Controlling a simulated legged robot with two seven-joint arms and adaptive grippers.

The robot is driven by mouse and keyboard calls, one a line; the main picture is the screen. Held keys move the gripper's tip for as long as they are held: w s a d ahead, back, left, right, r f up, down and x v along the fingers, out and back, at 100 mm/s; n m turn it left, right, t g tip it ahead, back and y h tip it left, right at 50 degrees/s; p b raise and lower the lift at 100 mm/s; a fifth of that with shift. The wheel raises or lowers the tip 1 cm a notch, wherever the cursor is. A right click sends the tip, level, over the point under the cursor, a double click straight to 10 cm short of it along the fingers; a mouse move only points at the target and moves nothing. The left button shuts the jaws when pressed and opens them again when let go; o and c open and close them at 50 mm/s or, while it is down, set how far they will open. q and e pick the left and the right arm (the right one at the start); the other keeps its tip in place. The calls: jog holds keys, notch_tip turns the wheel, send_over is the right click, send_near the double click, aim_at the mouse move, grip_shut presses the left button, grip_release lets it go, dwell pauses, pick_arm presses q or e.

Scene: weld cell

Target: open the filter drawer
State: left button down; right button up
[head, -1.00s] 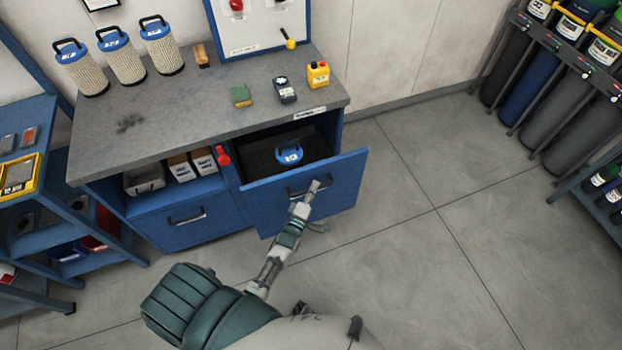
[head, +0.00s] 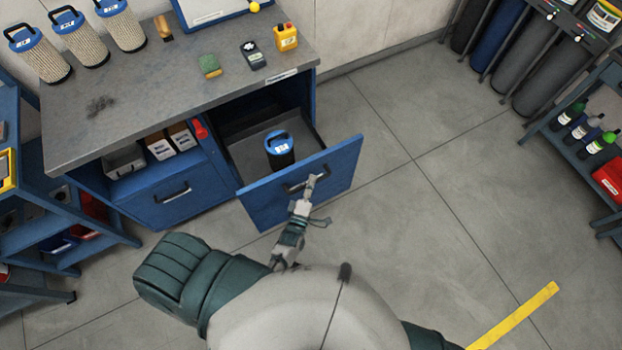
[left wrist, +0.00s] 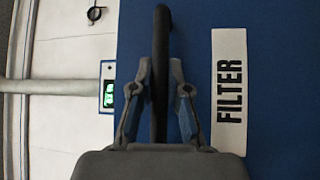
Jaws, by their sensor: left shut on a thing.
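The filter drawer (head: 335,172) is a blue-fronted drawer under the right end of the workbench. It stands pulled well out, and a dark filter with a blue cap (head: 280,148) shows inside it. My left gripper (head: 312,180) is at the drawer's front, shut on the dark bar handle (head: 293,187). In the left wrist view the gripper's two fingers (left wrist: 160,95) sit on either side of the handle (left wrist: 161,50), beside a white label (left wrist: 229,90) reading FILTER. My right gripper is not in view.
The grey workbench (head: 150,90) carries pale filters, a green sponge (head: 209,66), a dark meter (head: 252,55) and a yellow can (head: 287,38). A closed blue drawer (head: 180,200) is to the left. A bottle shelf (head: 585,150) stands at right. The floor (head: 420,230) between is clear.

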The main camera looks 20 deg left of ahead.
pick_arm(q)
jog(key=shift+a+f, duration=0.3)
jog(key=c, duration=1.1)
grip_release()
jog(key=shift+a, duration=0.1)
jog(key=shift+c, duration=0.2)
jog(key=shift+r, duration=0.15)
jog(key=shift+s, duration=0.1)
jog(key=s+f, duration=0.1)
jog(key=s, duration=1)
jog(key=shift+s+d+f, duration=0.35)
jog(key=shift+s, duration=0.05)
jog(key=shift+d, duration=0.1)
